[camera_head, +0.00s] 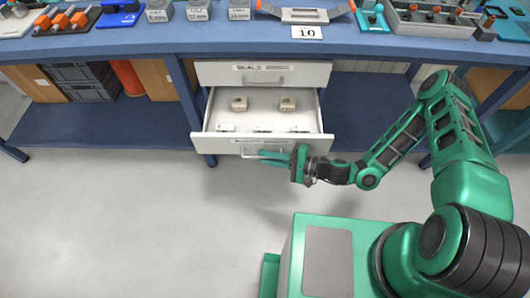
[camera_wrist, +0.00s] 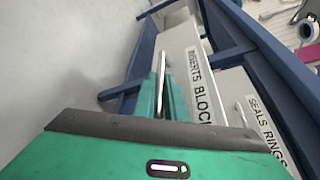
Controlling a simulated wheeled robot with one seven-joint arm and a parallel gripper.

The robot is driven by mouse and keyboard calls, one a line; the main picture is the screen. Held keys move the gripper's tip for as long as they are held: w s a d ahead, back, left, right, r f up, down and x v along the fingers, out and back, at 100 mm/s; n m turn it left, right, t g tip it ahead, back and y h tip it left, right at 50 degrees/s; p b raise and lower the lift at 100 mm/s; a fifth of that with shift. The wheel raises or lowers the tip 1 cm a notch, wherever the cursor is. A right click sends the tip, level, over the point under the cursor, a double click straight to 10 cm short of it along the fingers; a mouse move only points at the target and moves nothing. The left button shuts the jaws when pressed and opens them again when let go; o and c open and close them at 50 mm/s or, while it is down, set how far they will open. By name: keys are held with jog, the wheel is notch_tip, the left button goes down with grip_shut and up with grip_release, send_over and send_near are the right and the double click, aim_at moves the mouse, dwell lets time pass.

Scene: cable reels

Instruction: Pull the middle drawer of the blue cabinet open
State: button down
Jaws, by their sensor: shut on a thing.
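A white drawer unit hangs under a blue workbench frame (camera_head: 180,42); I see no separate blue cabinet. Its upper drawer (camera_head: 225,73), labelled SEALS, is closed. The drawer below it (camera_head: 318,118), labelled INSERTS BLOCK in the wrist view (camera_wrist: 200,100), stands well open, with its inside showing. Whether a further drawer lies below is hidden. My gripper (camera_head: 276,157) is at the open drawer's front, shut on its bar handle (camera_head: 247,154). The handle also shows between my green fingers (camera_wrist: 161,92) in the wrist view.
Two beige blocks (camera_head: 239,103) and (camera_head: 287,103) and several pale pieces lie in the open drawer. Blue bench legs (camera_head: 189,98) stand beside the drawers. A low blue shelf (camera_head: 100,125) runs beneath the bench. The grey floor (camera_head: 130,220) in front is clear.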

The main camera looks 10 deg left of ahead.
jog(key=shift+f, duration=0.15)
jog(key=c, duration=2.1)
grip_release()
jog(key=shift+s, duration=0.1)
jog(key=shift+a, duration=0.1)
jog(key=v, duration=1.1)
jog(key=shift+a, duration=0.1)
